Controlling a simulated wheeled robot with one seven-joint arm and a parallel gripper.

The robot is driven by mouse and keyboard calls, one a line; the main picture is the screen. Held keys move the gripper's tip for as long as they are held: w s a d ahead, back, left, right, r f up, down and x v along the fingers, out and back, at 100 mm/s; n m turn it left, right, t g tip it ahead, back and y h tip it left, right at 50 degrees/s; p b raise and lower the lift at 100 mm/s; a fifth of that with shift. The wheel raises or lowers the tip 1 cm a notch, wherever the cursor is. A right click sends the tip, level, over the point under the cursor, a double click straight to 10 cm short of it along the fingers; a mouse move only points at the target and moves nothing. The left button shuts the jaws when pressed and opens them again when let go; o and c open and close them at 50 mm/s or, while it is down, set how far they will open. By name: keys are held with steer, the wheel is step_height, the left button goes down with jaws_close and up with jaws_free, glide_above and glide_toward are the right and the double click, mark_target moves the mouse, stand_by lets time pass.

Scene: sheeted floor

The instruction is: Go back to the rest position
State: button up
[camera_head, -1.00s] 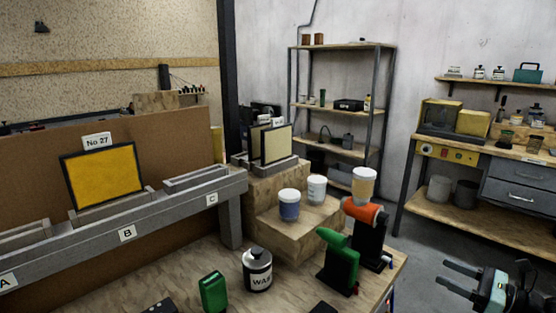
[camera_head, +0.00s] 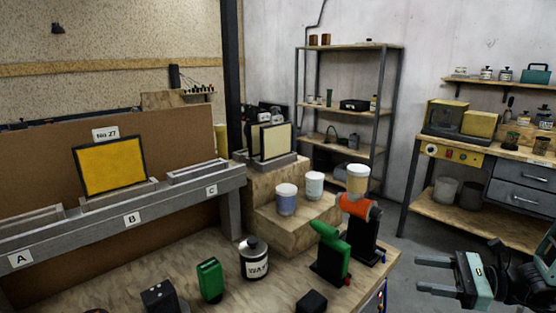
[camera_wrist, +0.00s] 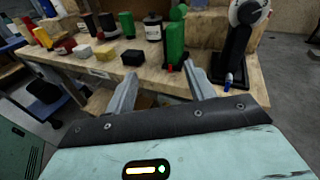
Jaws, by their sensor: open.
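My gripper (camera_head: 418,275) is at the lower right of the head view, its two fingers spread apart and empty. It is out beyond the right edge of the wooden bench (camera_head: 205,287), over the floor. In the wrist view my gripper (camera_wrist: 163,88) also shows its open fingers pointing toward the bench, with nothing between them in its grasp.
On the bench stand a green tool (camera_head: 332,252), an orange-topped tool (camera_head: 360,215), a dark labelled jar (camera_head: 254,260) and a green block (camera_head: 209,279). Jars stand on a wooden step (camera_head: 290,235). A yellow panel (camera_head: 108,167) stands in the grey rack. The grey floor (camera_head: 415,235) beyond is clear.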

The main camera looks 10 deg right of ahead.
steer(key=s+a+r+n+g+h, duration=0.4)
steer(key=s+a+n+h, duration=0.3)
steer(key=s+a+n, duration=0.3)
steer(key=s+a+r+n+g+h, duration=0.3)
steer(key=s+a+n, duration=0.7)
steer(key=n, duration=0.9)
steer(key=shift+s+a+r+n+g+h, duration=0.35)
steer(key=shift+a+r+h, duration=0.6)
steer(key=shift+a+h, duration=0.85)
steer(key=shift+w+d+h, duration=0.1)
steer(key=shift+d+h, duration=0.2)
steer(key=shift+d, duration=0.05)
